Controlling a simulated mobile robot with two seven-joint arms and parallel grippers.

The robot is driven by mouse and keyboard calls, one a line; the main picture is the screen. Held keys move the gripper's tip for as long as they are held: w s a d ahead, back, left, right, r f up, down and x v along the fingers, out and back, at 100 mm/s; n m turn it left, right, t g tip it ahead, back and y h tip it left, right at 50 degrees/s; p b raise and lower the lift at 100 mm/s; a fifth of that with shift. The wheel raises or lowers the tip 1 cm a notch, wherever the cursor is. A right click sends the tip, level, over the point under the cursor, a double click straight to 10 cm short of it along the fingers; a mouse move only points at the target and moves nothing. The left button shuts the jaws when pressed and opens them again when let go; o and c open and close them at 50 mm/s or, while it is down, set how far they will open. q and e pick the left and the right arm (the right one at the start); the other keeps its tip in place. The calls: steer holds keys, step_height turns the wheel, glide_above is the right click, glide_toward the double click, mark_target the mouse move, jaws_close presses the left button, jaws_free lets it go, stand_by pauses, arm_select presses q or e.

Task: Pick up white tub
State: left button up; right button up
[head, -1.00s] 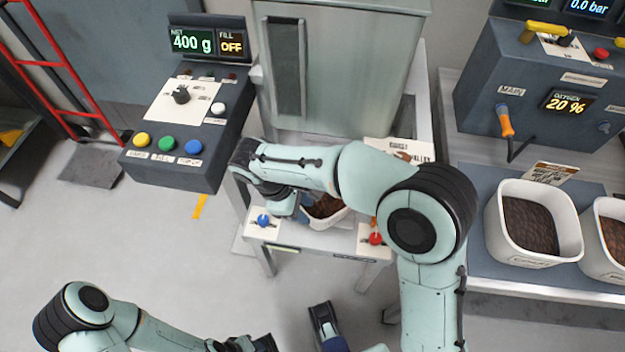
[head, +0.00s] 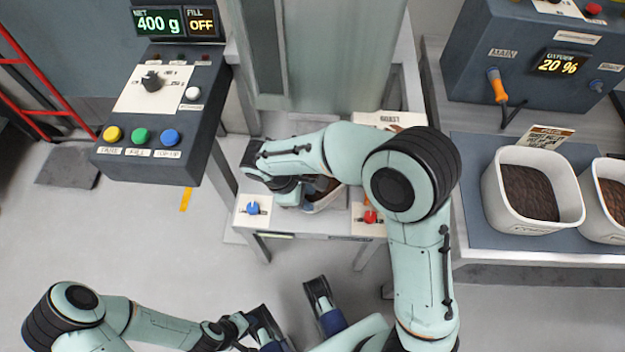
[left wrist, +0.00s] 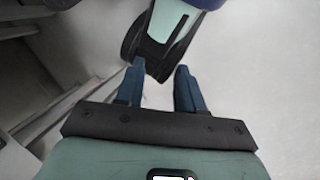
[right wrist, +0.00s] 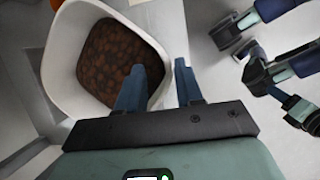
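The white tub (head: 322,203), filled with brown beans, stands on the small stand under the machine; my right arm hides part of it in the head view. In the right wrist view, the tub (right wrist: 66,62) fills the upper left. My right gripper (right wrist: 158,78) is open at its rim. One finger shows over the beans and the other outside, with the near wall between them. I cannot tell if they touch it. My left gripper (left wrist: 160,80) is open and empty, low over the floor.
A blue knob (head: 253,208) and a red knob (head: 370,217) flank the tub on the stand. A control panel (head: 160,110) stands at left. Another white tub of dark beans (head: 575,215) and a neighbouring tub (head: 588,222) are on the right bench.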

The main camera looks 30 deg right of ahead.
mark_target(311, 201)
steer(key=x, duration=0.3)
steer(key=shift+d+f+b, duration=0.1)
steer(key=shift+f+b, duration=0.2)
steer(key=shift+b, duration=0.05)
jaws_close()
steer(key=shift+r, duration=0.15)
